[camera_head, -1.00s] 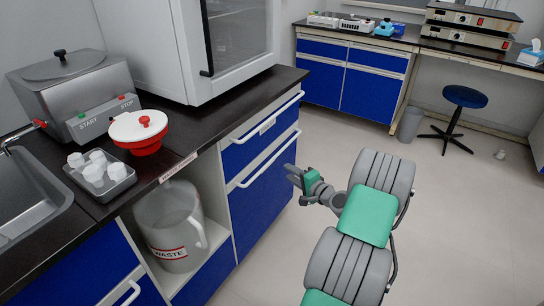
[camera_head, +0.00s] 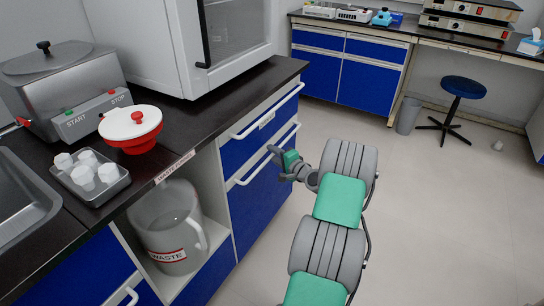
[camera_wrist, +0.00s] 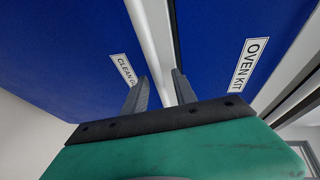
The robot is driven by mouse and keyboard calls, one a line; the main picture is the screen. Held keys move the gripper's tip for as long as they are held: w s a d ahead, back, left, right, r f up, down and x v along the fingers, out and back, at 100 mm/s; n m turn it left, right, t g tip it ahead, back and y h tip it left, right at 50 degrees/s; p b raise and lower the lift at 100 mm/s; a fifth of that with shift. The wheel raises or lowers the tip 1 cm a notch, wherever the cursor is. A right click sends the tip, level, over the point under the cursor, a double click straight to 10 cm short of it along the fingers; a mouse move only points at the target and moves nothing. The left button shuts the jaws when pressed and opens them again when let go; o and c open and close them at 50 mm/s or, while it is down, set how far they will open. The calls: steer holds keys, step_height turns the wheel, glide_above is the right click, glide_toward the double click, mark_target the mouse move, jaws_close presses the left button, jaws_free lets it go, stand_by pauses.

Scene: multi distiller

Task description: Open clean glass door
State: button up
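The lower blue cabinet front (camera_head: 258,195) under the counter has a long white bar handle (camera_head: 252,173) along its top. In the wrist view, a blue panel (camera_wrist: 60,60) bears a partly cut-off label (camera_wrist: 123,70) starting "CLEAN G". My gripper (camera_head: 275,162) is at the handle's height, close to the cabinet face. In the wrist view, its two fingers (camera_wrist: 159,92) are spread apart, pointing at the white handle bar (camera_wrist: 150,35). I cannot tell whether the bar lies between the fingertips. The blue front is closed.
Another panel, labelled OVEN KIT (camera_wrist: 250,65), adjoins across a narrow gap. An upper drawer (camera_head: 240,145) with its own bar handle is above. An open niche to the left holds a WASTE jug (camera_head: 170,225). Floor to the right (camera_head: 430,210) is clear.

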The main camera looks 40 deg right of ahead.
steer(key=shift+c, duration=0.2)
steer(key=shift+a, duration=0.1)
jaws_close()
steer(key=shift+f, duration=0.1)
stand_by(0.9)
